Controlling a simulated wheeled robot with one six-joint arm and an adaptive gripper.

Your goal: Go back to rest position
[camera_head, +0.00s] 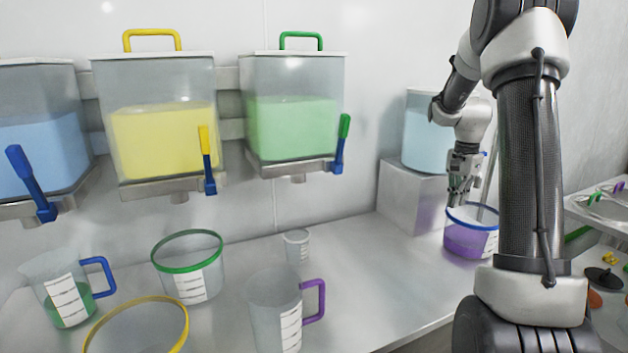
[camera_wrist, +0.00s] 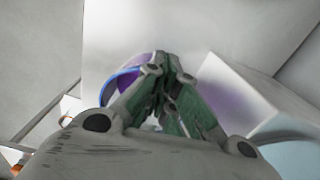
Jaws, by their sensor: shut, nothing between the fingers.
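My gripper (camera_head: 460,196) is at the right of the head view, pointing down just above the left rim of a clear beaker with a blue rim and purple contents (camera_head: 464,243). In the wrist view, my gripper's fingers (camera_wrist: 168,58) meet at their tips with nothing between them. The beaker's blue rim (camera_wrist: 112,82) shows behind the fingers at the left. Whether the fingertips touch the beaker or reach past its rim, I cannot tell. My arm covers part of the scene at the right.
A grey block (camera_head: 408,198) bearing a blue-filled container (camera_head: 420,140) stands beside the gripper. Yellow (camera_head: 160,140) and green (camera_head: 290,125) dispensers hang on the wall. A purple-handled jug (camera_head: 270,310), a green-rimmed beaker (camera_head: 190,268) and a small cup (camera_head: 297,246) stand on the bench. The bench centre is clear.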

